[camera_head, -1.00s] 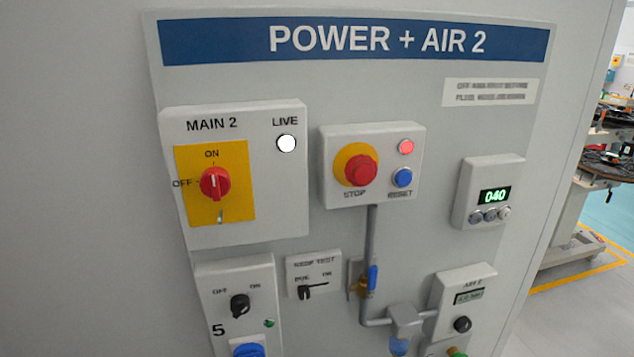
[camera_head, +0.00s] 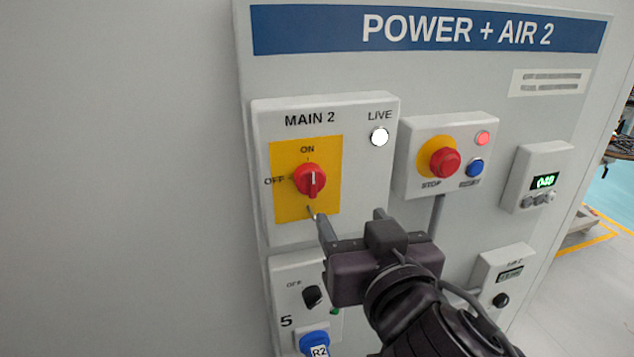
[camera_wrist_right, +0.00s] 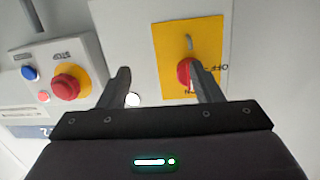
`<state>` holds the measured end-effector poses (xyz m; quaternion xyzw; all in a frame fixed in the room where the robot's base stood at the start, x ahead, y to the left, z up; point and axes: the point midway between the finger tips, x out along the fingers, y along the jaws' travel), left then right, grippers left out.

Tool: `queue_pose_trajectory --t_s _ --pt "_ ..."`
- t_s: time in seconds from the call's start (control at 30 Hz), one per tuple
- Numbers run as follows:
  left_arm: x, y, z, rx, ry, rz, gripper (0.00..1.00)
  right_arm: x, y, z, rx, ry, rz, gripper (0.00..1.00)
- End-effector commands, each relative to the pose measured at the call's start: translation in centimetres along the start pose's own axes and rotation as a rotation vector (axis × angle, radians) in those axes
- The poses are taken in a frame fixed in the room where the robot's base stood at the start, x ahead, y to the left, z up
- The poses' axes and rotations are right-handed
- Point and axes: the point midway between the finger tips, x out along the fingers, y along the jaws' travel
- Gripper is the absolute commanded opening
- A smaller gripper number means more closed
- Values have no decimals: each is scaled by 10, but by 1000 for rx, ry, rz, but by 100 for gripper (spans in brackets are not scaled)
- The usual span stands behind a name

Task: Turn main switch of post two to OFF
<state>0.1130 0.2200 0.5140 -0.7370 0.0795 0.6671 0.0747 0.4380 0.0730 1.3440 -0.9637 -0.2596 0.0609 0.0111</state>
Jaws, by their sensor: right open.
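The main switch of post two is a red rotary knob (camera_head: 310,180) on a yellow plate (camera_head: 287,205), on the grey box marked MAIN 2. Its white mark stands upright, in line with ON; OFF is at its left. The LIVE lamp (camera_head: 379,137) glows white. My right gripper (camera_head: 348,214) is open and empty, below and right of the knob in the head view. In the right wrist view the knob (camera_wrist_right: 185,73) is partly hidden behind one finger of my right gripper (camera_wrist_right: 163,84). I cannot tell whether that finger touches it. My left gripper is not in view.
A red STOP button (camera_head: 445,163) with a yellow collar sits on the box to the right, beside a lit red lamp (camera_head: 482,138) and a blue RESET button (camera_head: 474,168). A black selector (camera_head: 312,297) is below. Plain wall lies at left.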

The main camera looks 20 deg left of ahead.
Motion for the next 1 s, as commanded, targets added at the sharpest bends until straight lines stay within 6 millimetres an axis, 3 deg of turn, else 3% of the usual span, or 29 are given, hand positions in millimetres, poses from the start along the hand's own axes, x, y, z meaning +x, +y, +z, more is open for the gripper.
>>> queue_pose_trajectory --t_s 0.1,0.37,0.8,1.0 --pt "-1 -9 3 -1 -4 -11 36 -15 -19 -18 -37 65 -37 59" --pt "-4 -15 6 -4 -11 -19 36 -23 -33 -28 -57 108 -66 59" --pt "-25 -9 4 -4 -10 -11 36 39 -38 -37 -57 110 -67 59" --pt "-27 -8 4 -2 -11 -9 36 50 -39 -36 -56 109 -68 59"
